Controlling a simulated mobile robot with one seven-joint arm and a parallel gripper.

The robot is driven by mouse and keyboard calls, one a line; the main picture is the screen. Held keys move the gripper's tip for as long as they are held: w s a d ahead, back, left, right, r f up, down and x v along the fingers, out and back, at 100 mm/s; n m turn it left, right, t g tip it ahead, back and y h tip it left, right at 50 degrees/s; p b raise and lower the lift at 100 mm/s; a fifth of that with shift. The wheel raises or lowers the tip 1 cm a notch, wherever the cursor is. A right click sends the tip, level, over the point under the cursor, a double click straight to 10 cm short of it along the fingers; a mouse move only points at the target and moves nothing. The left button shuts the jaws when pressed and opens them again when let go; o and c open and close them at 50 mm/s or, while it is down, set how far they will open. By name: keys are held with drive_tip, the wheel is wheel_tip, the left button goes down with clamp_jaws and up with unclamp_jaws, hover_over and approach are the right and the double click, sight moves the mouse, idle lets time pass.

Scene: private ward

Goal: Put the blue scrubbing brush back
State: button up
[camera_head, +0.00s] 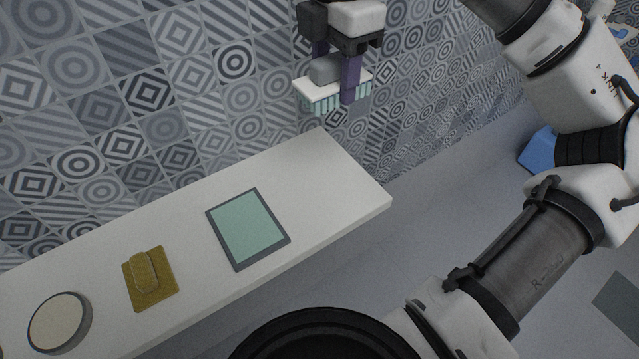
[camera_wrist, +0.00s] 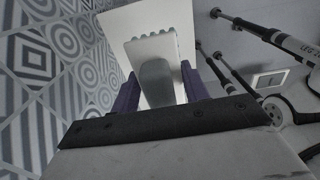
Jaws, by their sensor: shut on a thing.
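My gripper (camera_head: 335,76) is shut on a scrubbing brush (camera_head: 322,103) with a grey grip, a pale flat back and light blue-teal bristles. It hangs in the air in front of the patterned wall, above and beyond the far edge of the white shelf. The bristles point down. A teal rectangle with a dark grey border (camera_head: 248,230) lies bare on the shelf, below and left of my gripper.
The white shelf (camera_head: 320,185) also bears a mustard-yellow piece with a raised grip (camera_head: 150,280) and a round cream disc with a grey rim (camera_head: 58,322). The shelf's right end is clear. A blue object (camera_head: 538,150) shows partly behind my arm at right.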

sight(330, 185)
wheel_tip(330, 185, down, 20)
drive_tip(key=shift+r, duration=0.1)
idle(0.4)
drive_tip(key=o, duration=1)
drive_tip(key=shift+c, duration=0.2)
wheel_tip(330, 185, up, 12)
drive_tip(key=shift+d, duration=0.1)
